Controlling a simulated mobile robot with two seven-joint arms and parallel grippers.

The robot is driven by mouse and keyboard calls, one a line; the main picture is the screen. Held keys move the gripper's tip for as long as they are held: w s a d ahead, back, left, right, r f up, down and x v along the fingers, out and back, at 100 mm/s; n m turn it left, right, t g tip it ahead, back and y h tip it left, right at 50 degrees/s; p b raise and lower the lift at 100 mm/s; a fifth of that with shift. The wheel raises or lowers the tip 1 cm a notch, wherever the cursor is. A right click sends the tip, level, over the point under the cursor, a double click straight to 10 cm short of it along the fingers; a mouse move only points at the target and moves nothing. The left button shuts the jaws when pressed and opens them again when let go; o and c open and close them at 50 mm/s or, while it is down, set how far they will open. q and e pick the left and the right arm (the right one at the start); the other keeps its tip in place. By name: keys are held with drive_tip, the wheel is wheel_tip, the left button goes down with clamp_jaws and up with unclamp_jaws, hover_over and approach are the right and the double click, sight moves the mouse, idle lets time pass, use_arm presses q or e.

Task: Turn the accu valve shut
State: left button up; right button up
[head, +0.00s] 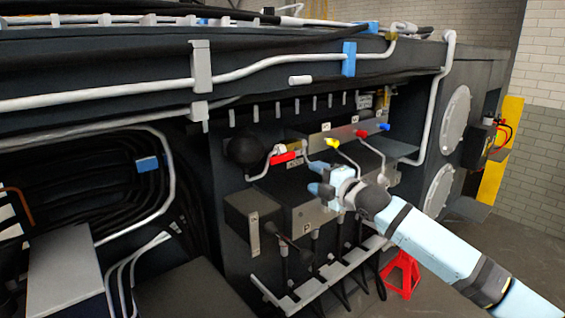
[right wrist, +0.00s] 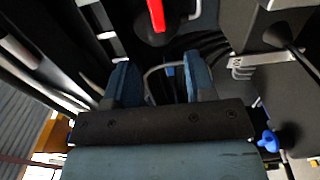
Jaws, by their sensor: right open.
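A red valve handle (head: 283,158) sits beside a round black accumulator (head: 246,151) on the dark chassis wall. I take this handle to be the accu valve. A red handle (right wrist: 156,14), likely the same one, points toward the top edge of the right wrist view. My right gripper (head: 316,178) is open and empty, to the right of and slightly below the red handle, apart from it in the picture. Its two blue fingers (right wrist: 160,75) stand apart in the right wrist view with nothing held between them. My left gripper is in neither view.
Levers with yellow (head: 332,143), red (head: 360,133) and blue (head: 384,126) knobs stick out near my right gripper. A dark box (head: 254,221) juts out below the valve. Grey pipes and a hose rail (head: 318,288) lie around. A red jack stand (head: 401,272) stands lower right.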

sight(282, 159)
drive_tip(key=p+x, duration=0.2)
drive_tip(key=x, duration=1.1)
drive_tip(key=shift+w+a+r, duration=0.2)
drive_tip(key=shift+w+a, duration=0.05)
drive_tip(key=shift+w, duration=0.1)
drive_tip(key=shift+c, duration=0.5)
clamp_jaws()
